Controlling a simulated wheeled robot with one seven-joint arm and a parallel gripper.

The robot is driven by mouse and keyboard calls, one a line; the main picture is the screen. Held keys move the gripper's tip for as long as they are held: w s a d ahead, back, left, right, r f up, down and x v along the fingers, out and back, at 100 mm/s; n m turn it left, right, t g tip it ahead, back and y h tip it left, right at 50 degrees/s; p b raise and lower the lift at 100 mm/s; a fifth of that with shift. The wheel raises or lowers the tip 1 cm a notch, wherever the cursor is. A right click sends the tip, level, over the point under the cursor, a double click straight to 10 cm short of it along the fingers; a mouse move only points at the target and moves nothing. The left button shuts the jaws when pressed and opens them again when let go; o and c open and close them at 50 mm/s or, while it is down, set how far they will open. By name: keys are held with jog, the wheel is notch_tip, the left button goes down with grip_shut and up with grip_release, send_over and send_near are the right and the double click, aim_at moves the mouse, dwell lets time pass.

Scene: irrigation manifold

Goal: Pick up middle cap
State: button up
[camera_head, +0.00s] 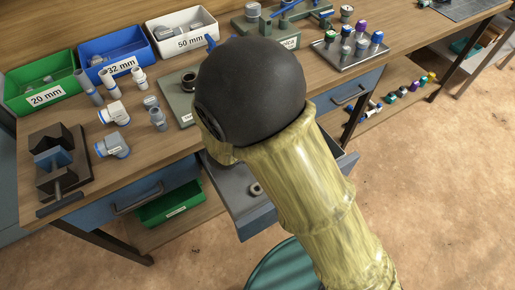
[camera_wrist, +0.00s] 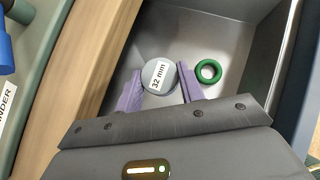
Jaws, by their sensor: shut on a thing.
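A round grey cap labelled "32 mm" (camera_wrist: 156,84) is in the open drawer (camera_wrist: 225,35) in the wrist view. My gripper (camera_wrist: 160,73) has its two purple fingers on either side of the cap, shut on it. The cap is low in the drawer; whether it touches the floor I cannot tell. In the head view my own arm hides the gripper and the cap, and only part of the drawer (camera_head: 238,196) shows.
A green ring (camera_wrist: 208,71) lies just right of the right finger. On the bench are green (camera_head: 42,98), blue (camera_head: 117,67) and white (camera_head: 190,43) bins, loose fittings, a vise (camera_head: 60,165) and a tray (camera_head: 350,52) of coloured caps. Drawer walls are close around the fingers.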

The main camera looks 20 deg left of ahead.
notch_tip(320, 180, up, 2)
dwell(0.6)
